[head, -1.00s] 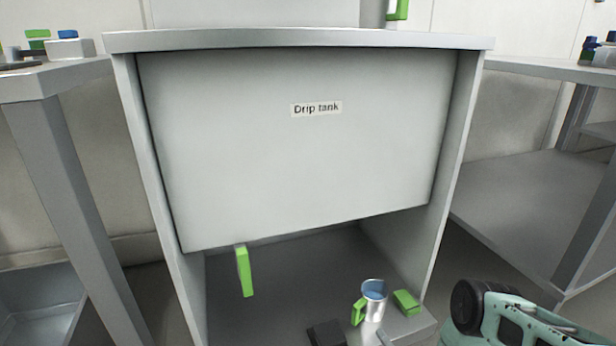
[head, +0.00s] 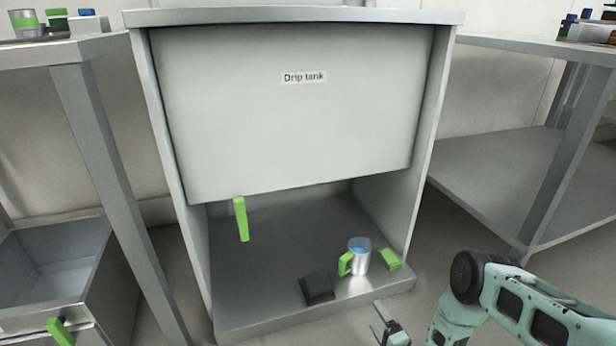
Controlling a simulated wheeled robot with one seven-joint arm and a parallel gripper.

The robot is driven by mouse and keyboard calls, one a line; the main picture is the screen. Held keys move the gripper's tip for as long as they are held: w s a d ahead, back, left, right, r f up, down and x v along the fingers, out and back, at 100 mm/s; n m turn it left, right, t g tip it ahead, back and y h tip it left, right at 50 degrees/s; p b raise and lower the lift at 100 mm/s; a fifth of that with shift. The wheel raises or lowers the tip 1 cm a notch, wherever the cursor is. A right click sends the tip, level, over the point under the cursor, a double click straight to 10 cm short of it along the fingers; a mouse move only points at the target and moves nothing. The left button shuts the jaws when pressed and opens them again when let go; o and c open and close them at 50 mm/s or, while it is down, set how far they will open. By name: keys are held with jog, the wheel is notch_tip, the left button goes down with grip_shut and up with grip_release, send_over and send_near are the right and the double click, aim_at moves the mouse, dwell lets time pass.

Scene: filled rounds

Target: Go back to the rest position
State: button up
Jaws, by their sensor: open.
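My gripper (head: 383,324) is at the bottom of the head view, just in front of the cabinet's lower shelf. Its two fingers are apart with nothing between them. A metal cup with a green handle and blue contents (head: 360,258) stands upright on the shelf (head: 270,270), behind my gripper and apart from it. My arm comes in from the lower right.
A panel labelled "Drip tank" (head: 290,130) covers the cabinet's upper part. A green lever (head: 241,219) hangs below it. A black block (head: 318,289) and a green block (head: 390,260) flank the cup. Tables stand left (head: 70,48) and right (head: 530,48). An open drawer (head: 60,265) is lower left.

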jog(key=w+a+r+n+g+p, duration=0.1)
jog(key=w+a+r+n+g, duration=0.3)
jog(key=r, duration=0.5)
jog(key=w+a+r+n+g+p, duration=0.1)
jog(key=w+a+r+n+g, duration=0.2)
jog(key=a+r, duration=0.45)
jog(key=s+a+r+n+g, duration=0.1)
jog(key=s+a+r+n, duration=0.15)
jog(key=r, duration=0.45)
jog(key=s+a+r+n+g, duration=0.1)
jog(key=s+r+n+g, duration=0.15)
jog(key=r, duration=0.45)
jog(key=s+d+r+n+g+h+p, duration=0.1)
jog(key=s+d+r+n+g+h, duration=0.15)
jog(key=s+r, duration=0.6)
jog(key=s+d+r+n+g+h+p, duration=0.15)
jog(key=s+d+r+n, duration=0.25)
jog(key=s, duration=1)
jog(key=s+d+r+n+g+h+p, duration=0.1)
jog(key=s+d+r+n+g, duration=0.15)
jog(key=s+r, duration=0.65)
notch_tip(320, 180, up, 36)
jog(key=s+p, duration=0.1)
jog(key=p, duration=3.6)
jog(key=shift+s+p, duration=0.25)
jog(key=shift+p, duration=0.15)
jog(key=shift+f, duration=0.1)
